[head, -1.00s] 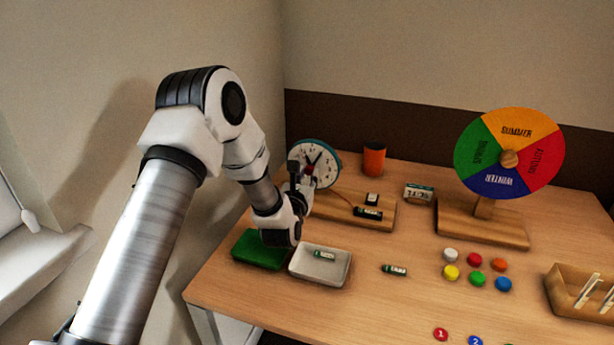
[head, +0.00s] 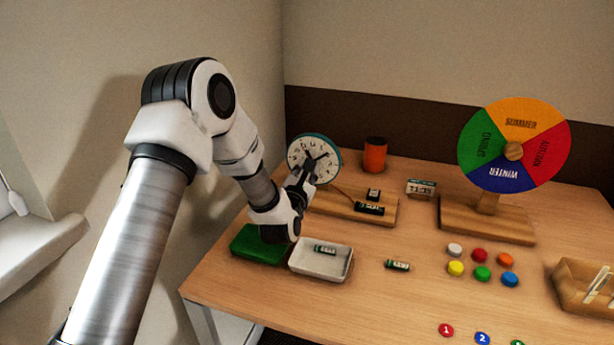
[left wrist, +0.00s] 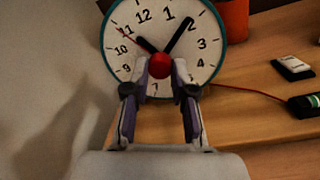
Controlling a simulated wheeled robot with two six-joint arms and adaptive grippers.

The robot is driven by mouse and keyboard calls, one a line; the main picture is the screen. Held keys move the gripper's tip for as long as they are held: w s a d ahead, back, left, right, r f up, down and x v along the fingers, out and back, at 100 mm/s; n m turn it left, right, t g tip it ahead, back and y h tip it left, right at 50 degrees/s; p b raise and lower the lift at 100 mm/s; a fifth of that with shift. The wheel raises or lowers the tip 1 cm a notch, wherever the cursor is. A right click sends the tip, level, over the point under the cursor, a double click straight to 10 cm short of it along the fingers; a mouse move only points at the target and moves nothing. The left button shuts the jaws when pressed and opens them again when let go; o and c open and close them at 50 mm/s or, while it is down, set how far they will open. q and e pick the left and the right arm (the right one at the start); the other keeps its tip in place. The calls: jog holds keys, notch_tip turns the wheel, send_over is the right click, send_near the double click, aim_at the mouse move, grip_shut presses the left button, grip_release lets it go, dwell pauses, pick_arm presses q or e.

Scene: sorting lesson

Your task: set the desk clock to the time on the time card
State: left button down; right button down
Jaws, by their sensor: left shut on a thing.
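The desk clock (head: 327,171), a white face in a teal rim, stands on a wooden base (head: 345,205) at the back left of the desk. It fills the top of the left wrist view (left wrist: 180,85). There, the short hand points between 10 and 11 and the long hand near 2. A thin red hand points near 11. My left gripper (head: 302,175) is shut on a red knob (left wrist: 159,65) in front of the clock face. The knob and fingers hide the lower middle of the dial. The likely time card (head: 421,188) stands right of the clock; its digits are unclear.
A green tray (head: 245,243) and a white tray (head: 300,268) holding a battery (head: 325,250) lie below the gripper. Another battery (head: 397,265) lies on the desk. An orange cup (head: 375,155), season wheel (head: 514,151) and coloured counters (head: 480,255) are farther right.

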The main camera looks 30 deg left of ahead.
pick_arm(q)
jog(key=shift+m+b, duration=0.5)
jog(key=shift+m, duration=0.7)
jog(key=c, duration=1)
grip_release()
jog(key=shift+o, duration=0.2)
jog(key=v, duration=1.2)
